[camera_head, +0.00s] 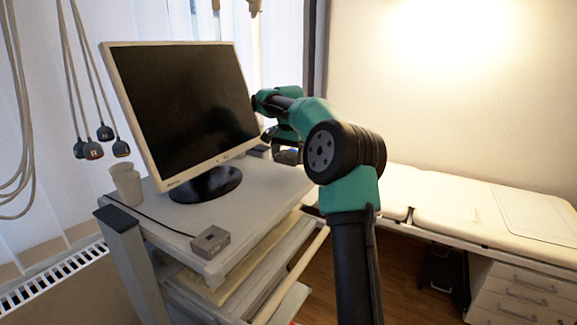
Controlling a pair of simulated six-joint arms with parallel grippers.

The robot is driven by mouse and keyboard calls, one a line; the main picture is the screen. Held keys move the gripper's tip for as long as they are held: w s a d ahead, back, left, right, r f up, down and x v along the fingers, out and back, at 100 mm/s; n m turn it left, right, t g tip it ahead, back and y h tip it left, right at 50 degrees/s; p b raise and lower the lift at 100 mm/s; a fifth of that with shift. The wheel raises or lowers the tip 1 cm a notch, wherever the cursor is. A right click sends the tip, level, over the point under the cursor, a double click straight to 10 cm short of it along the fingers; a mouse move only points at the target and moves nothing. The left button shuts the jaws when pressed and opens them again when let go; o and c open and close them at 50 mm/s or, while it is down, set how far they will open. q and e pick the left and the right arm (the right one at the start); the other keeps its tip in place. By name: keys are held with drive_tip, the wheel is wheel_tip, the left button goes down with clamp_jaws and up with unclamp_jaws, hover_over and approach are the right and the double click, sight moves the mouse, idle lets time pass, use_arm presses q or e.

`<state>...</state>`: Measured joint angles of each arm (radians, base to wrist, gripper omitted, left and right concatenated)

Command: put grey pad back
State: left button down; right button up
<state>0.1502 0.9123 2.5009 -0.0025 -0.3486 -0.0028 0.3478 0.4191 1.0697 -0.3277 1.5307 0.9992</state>
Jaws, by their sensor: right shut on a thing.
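My right gripper (280,138) is beside the right edge of the monitor, above the right side of the cart top. It is shut on a small dark grey piece (288,156), which looks like the grey pad. The wrist and fingers hide most of it, so its full shape cannot be told. My left gripper is not in view.
The monitor (180,105) stands on the cart top (268,186). A cup (127,185) and a small grey box (210,241) with a cable are at its left and front. A padded couch (440,205) and white drawers (520,292) are at the right.

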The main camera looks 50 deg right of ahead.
sight(288, 172)
drive_tip(key=shift+f, duration=0.1)
drive_tip(key=shift+f, duration=1.65)
drive_tip(key=shift+f, duration=0.1)
drive_tip(key=o, duration=0.5)
drive_tip(key=shift+o, duration=0.2)
wheel_tip(288, 172, up, 12)
drive_tip(key=shift+r, duration=0.1)
